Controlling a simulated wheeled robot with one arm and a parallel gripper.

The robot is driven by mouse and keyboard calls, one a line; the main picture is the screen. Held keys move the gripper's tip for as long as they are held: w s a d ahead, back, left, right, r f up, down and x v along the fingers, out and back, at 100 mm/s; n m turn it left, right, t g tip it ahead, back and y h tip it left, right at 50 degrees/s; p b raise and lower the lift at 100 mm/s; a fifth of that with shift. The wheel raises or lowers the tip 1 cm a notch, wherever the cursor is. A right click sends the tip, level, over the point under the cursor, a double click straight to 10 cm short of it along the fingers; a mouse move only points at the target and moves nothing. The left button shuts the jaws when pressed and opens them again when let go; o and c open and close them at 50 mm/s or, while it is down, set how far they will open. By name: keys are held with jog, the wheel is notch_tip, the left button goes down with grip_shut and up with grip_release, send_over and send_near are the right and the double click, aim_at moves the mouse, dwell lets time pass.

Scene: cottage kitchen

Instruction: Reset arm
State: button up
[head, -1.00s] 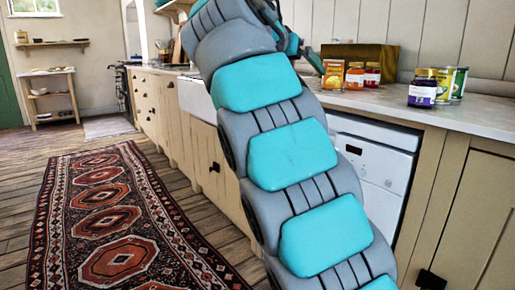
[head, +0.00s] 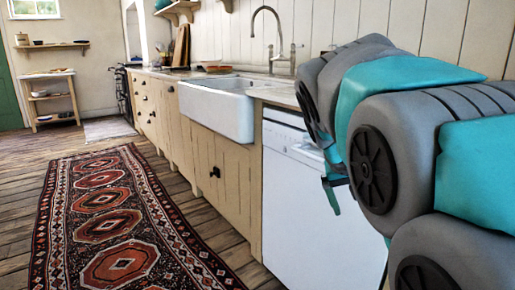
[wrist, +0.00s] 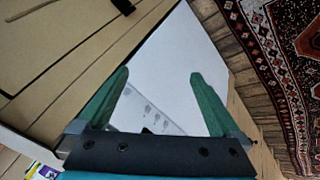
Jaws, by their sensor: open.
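My gripper (wrist: 158,76) is open in the wrist view, with its two green fingers spread apart and nothing between them. Beyond the fingers is the white front of the dishwasher (wrist: 178,55). In the head view my gripper (head: 333,188) shows partly in front of the dishwasher (head: 310,200), below the counter top. My folded arm fills the right side of the head view and hides the counter behind it.
A purple and yellow label (wrist: 42,169) shows at the wrist view's lower left edge. The white sink (head: 215,108) and tap (head: 277,35) stand left of the dishwasher. A patterned rug (head: 115,220) lies on the wooden floor, which is clear at left.

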jog(key=s+a+f+g+y, duration=0.1)
jog(key=s+f, duration=0.5)
jog(key=s, duration=0.3)
jog(key=s+a+f+n+g+y+p, duration=0.1)
jog(key=s+a+f+g+y, duration=0.1)
jog(key=s+f, duration=0.4)
jog(key=s+a+f+n+g+y+p, duration=0.1)
jog(key=s+f, duration=0.5)
jog(key=s, duration=0.7)
jog(key=shift+s+a+f+g+y, duration=0.4)
jog(key=shift+a+g, duration=0.2)
jog(key=shift+a, duration=0.15)
